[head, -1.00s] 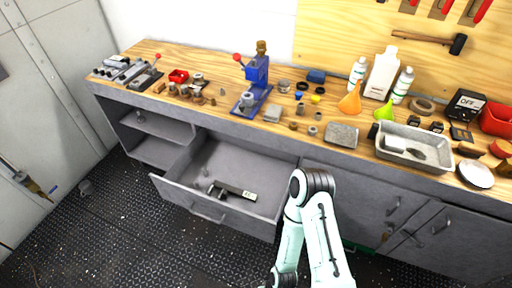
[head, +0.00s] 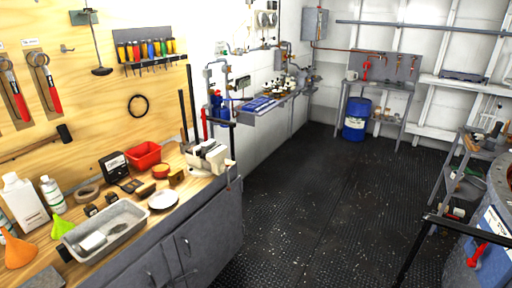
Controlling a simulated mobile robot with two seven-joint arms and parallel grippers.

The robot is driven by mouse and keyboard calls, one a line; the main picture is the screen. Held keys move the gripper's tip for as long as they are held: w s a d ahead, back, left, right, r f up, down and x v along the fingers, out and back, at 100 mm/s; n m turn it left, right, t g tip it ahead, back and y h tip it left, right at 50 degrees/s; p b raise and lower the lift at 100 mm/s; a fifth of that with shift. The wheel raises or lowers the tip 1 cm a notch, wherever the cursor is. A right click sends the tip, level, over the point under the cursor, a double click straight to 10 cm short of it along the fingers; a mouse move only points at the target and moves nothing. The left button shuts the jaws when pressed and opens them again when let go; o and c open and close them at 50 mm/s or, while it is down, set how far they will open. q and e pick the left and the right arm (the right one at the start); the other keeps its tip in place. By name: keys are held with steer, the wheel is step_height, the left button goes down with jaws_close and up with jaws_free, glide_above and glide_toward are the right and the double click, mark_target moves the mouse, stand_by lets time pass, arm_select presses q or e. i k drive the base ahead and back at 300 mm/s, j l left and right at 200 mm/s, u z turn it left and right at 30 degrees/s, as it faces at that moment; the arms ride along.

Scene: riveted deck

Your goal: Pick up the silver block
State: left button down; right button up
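No silver block can be singled out for certain in the head view. A flat grey piece (head: 44,279) is cut off by the bottom edge on the same bench. The rest of the bench to the left is out of frame. Neither of my grippers is in view.
A red bin (head: 143,156), a black box (head: 114,167) and a vise-like machine (head: 208,157) stand on the bench. A blue drum (head: 356,119) is at the back, and another drum (head: 490,240) at right. The dark deck between is clear.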

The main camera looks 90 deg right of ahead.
mark_target(209, 144)
steer(key=z, duration=2.65)
steer(key=u, duration=0.75)
steer(key=i+l+u, duration=0.1)
steer(key=u, duration=0.3)
steer(key=l+u, duration=0.35)
steer(key=i+l+u, duration=0.1)
steer(key=l+u, duration=0.55)
steer(key=l, duration=0.2)
steer(key=l+u, duration=0.3)
steer(key=l, duration=0.5)
steer(key=k+l+u, duration=0.15)
steer(key=l, duration=0.55)
steer(key=k+u, duration=0.05)
